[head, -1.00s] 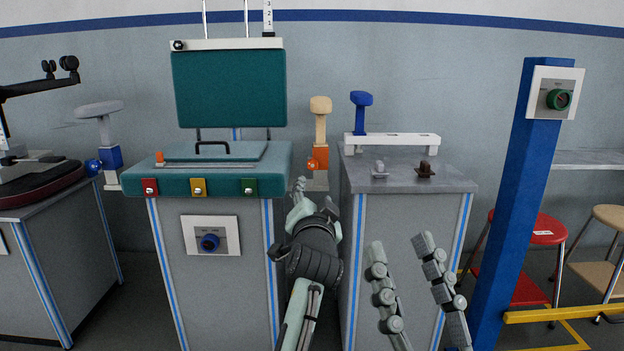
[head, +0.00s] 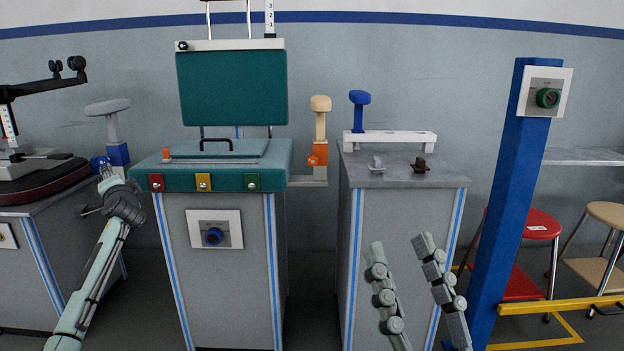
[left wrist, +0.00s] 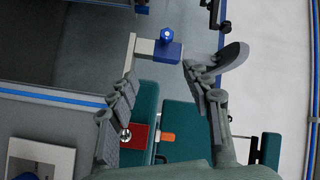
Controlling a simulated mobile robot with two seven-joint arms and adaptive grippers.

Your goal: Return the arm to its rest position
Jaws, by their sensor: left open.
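My left arm reaches up at the left of the head view. Its gripper (head: 104,172) is open and close in front of the blue block (head: 118,154) under a grey, mushroom-topped handle (head: 108,108). It partly covers the blue knob there. In the left wrist view, the fingers (left wrist: 165,92) stand apart with nothing between them, and the blue block (left wrist: 166,50) with its lit knob lies beyond the tips. Contact cannot be told. My right gripper (head: 400,248) is open and empty at the lower middle right, in front of the grey cabinet.
A teal-topped bench (head: 215,180) with red, yellow and green latches stands right of my left gripper. A dark round platform (head: 45,180) is at left. A grey cabinet (head: 405,215), blue post (head: 510,190) and stools (head: 540,227) stand right. Dark floor shows between the benches.

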